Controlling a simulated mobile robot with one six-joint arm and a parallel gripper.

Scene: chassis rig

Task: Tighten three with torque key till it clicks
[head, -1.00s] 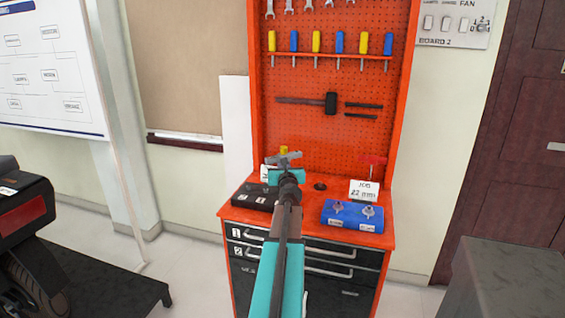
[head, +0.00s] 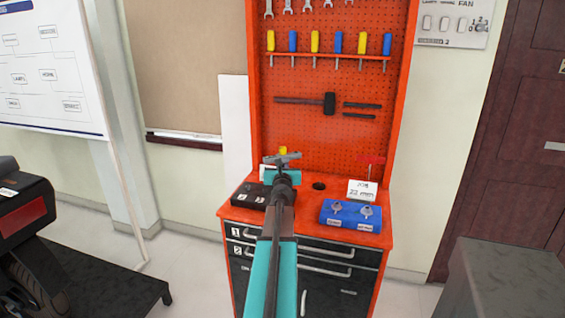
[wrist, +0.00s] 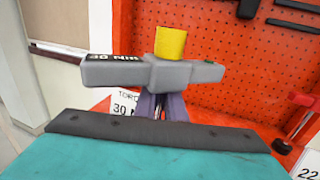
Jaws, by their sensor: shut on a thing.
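My gripper (wrist: 153,104) is shut on a grey torque key (wrist: 150,73) marked "30 N", with the last letters hard to read. The key lies crosswise over the fingers. A yellow cylinder (wrist: 171,44) shows directly above its middle; I cannot tell if it is part of the key. In the head view the key (head: 282,158) is over the back of the orange bench top. A black block (head: 253,196) with small white numbers, one looking like 3, sits left of my arm, partly hidden by it. Whether the key touches anything is unclear.
A blue block (head: 351,222) with two grey keys stands to the right, before a "22 mm" card (head: 361,190). A red T-handled piece (head: 371,160) stands behind it. The orange pegboard (head: 335,128) with tools rises at the back.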

